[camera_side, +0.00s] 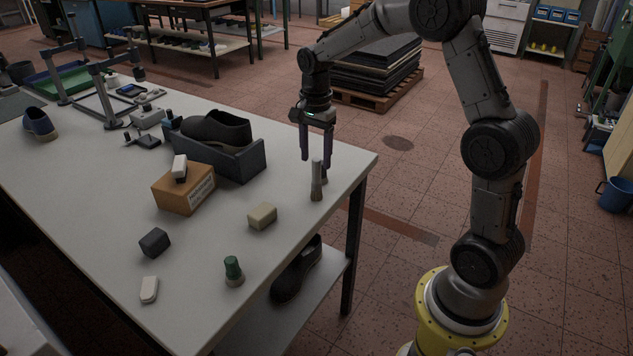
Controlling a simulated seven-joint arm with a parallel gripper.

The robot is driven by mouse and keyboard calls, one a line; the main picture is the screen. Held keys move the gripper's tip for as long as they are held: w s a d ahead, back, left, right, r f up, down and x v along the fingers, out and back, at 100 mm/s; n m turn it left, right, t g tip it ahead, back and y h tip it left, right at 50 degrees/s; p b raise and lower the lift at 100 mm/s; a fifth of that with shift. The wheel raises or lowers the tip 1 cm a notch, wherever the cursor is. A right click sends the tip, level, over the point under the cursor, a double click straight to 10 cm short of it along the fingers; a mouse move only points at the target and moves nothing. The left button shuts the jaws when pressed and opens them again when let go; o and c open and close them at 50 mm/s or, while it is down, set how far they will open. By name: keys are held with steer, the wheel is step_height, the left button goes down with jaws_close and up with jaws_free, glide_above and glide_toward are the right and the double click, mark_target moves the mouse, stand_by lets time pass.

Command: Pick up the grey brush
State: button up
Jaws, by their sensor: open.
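The grey brush (316,182) appears to be the slim, grey upright piece near the right edge of the white table. It is narrow in the middle and wider toward the foot. My gripper (316,159) points down with its two dark fingers apart, at the top of the brush. In the picture the brush's top shows between the fingertips; I cannot tell whether it is between them in depth or touching. A small dark shape beside the brush is partly hidden and unclear.
A cream block (262,216), a green-topped piece (233,268), a dark grey block (155,242) and a pale rounded piece (149,289) lie nearby. An orange-brown box (184,192) and a dark tray (237,166) with a black shoe stand left.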

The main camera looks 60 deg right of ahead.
mark_target(316, 182)
step_height(316, 182, down, 5)
steer(key=shift+d+f, duration=0.1)
steer(key=shift+d, duration=0.05)
jaws_close()
stand_by(0.4)
